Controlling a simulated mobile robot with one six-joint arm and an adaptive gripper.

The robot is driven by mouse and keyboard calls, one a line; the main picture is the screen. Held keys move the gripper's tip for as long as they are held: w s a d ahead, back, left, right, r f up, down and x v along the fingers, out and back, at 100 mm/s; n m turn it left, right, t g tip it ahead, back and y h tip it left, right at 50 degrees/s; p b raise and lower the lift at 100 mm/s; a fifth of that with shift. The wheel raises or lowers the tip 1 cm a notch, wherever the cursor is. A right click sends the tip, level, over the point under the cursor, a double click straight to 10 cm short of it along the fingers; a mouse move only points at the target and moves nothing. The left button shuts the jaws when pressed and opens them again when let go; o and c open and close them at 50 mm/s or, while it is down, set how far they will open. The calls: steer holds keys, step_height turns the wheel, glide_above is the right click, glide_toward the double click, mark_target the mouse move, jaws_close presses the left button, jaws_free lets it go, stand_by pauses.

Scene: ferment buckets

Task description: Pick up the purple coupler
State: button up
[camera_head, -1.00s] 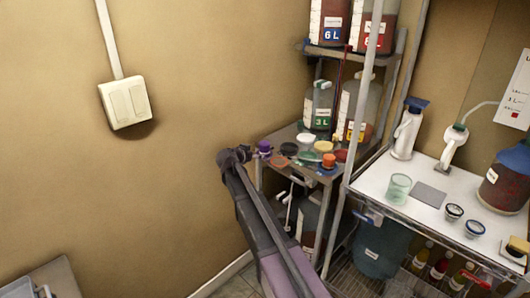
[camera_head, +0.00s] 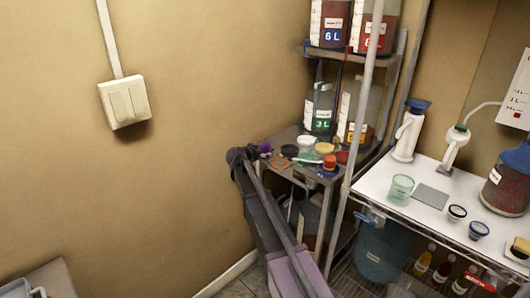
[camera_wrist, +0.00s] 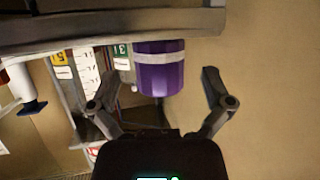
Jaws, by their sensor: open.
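The purple coupler (camera_head: 265,148) stands at the left edge of the crowded shelf top in the head view. In the wrist view the purple coupler (camera_wrist: 160,72) is a faceted purple cylinder with a pale band, at the edge of a grey shelf board. My gripper (camera_wrist: 158,84) is open, its two fingers spread either side of the coupler in the picture, with a visible gap on the right. I cannot tell how far in depth the coupler lies between them. In the head view my gripper (camera_head: 240,155) is just left of the coupler, and its fingers are unclear.
Several coloured caps, such as an orange one (camera_head: 329,161), lie right of the coupler. Labelled bottles (camera_head: 319,108) stand behind them. A metal post (camera_head: 358,105) and white bench (camera_head: 427,197) are to the right. The wall side at left is free.

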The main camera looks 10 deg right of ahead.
mark_target(266, 143)
steer(key=shift+b+x, duration=0.5)
steer(key=shift+x, duration=1.2)
steer(key=shift+c, duration=0.2)
steer(key=shift+r, duration=0.1)
steer(key=c, duration=1.2)
steer(key=shift+r, duration=0.15)
step_height(266, 143, up, 4)
steer(key=p, duration=0.4)
steer(key=shift+f, duration=0.25)
steer(key=s+r+p, duration=0.1)
steer(key=s, duration=1.5)
steer(key=shift+d, duration=0.4)
steer(key=shift+r, duration=0.1)
